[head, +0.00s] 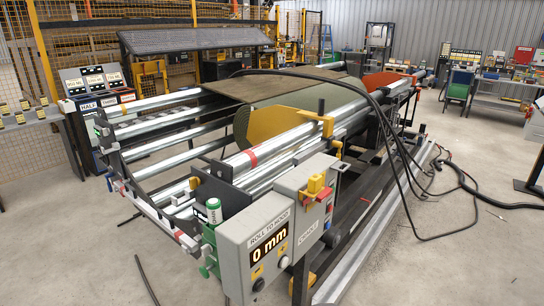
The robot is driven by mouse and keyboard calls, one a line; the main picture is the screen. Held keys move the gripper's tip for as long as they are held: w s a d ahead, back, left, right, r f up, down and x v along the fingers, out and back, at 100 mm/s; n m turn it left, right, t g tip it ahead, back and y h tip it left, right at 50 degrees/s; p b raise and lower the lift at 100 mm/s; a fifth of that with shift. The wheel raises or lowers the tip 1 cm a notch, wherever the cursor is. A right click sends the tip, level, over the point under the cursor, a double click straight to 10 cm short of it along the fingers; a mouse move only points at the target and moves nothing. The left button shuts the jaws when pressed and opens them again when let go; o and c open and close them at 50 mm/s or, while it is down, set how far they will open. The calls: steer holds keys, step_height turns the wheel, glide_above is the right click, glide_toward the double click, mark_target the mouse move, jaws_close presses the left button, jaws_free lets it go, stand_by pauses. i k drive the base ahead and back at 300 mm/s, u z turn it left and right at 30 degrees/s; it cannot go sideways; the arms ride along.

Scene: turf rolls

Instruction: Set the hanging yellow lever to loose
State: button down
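A yellow lever-like part (322,124) sits on the long metal rollers right of the picture's middle, with a short piece pointing down at its right end. Another yellow handle (315,184) is on the front of the grey control box marked CRADLE, above a red part. I cannot tell for sure which one is the hanging lever, nor its setting. The control box (262,240) beside it reads "ROLL TO MOOD..." and "0 mm". My gripper is not in the head view.
The roller machine (252,160) fills the middle. Black cables (398,165) loop over its right side and onto the floor. A rack with HALF labels (95,85) stands at left. Concrete floor (450,260) is mostly clear at front right.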

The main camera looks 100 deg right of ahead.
mark_target(338, 144)
steer(key=u, duration=0.25)
steer(key=k, duration=2.7)
steer(key=z, duration=2.15)
steer(key=i, duration=1)
steer(key=z, duration=0.05)
